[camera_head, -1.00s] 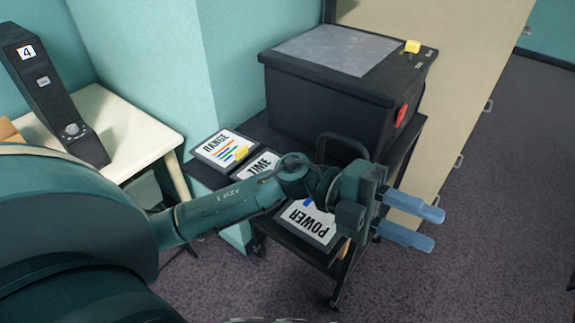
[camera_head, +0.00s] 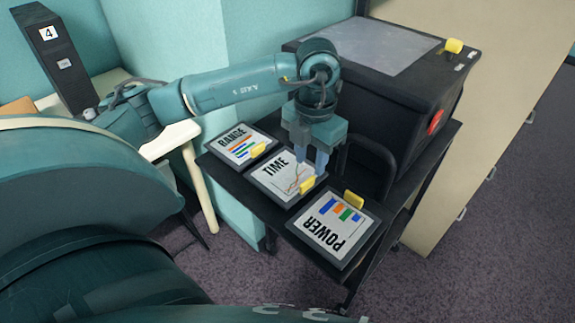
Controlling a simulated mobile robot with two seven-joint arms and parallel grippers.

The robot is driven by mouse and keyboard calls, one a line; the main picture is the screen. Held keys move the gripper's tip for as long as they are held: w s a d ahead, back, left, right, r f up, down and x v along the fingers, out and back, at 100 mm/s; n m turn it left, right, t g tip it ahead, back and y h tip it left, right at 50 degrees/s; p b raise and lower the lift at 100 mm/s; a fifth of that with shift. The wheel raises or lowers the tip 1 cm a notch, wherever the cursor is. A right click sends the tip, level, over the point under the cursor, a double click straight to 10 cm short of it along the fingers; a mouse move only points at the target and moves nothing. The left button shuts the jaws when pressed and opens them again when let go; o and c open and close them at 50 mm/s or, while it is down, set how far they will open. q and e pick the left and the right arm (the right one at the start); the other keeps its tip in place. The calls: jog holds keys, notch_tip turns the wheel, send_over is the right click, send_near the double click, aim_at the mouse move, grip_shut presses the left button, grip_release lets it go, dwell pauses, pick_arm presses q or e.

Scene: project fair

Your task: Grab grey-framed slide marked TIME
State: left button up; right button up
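The grey-framed slide marked TIME (camera_head: 272,171) lies flat on the dark cart, in the middle of a row of three slides. It carries a line graph and a yellow tab (camera_head: 307,186) at its right edge. My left gripper (camera_head: 311,163) points down just above the slide's right part, near the tab. Its two blue fingers are apart with nothing seen between them. The slide's upper right corner is partly hidden behind the fingers. I cannot tell whether the fingertips touch it. My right gripper is not in view.
The slide marked RANGE (camera_head: 236,140) lies to the left and the slide marked POWER (camera_head: 329,238) to the right, both close by. A black projector box (camera_head: 397,104) with a dark handle (camera_head: 372,147) stands behind on the cart. A pale table (camera_head: 172,140) is at left.

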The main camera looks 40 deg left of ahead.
aim_at(307, 181)
pick_arm(q)
jog(key=shift+w+a+f+p, duration=0.1)
jog(key=shift+f+p, duration=0.05)
jog(key=shift+f, duration=1)
jog(key=shift+w+a+f+p, duration=0.1)
jog(key=shift+a+f+p, duration=0.05)
jog(key=shift+f, duration=0.95)
jog(key=shift+w+a+f+p, duration=0.1)
jog(key=shift+f+p, duration=0.05)
jog(key=shift+f, duration=1)
jog(key=shift+c, duration=0.5)
grip_shut()
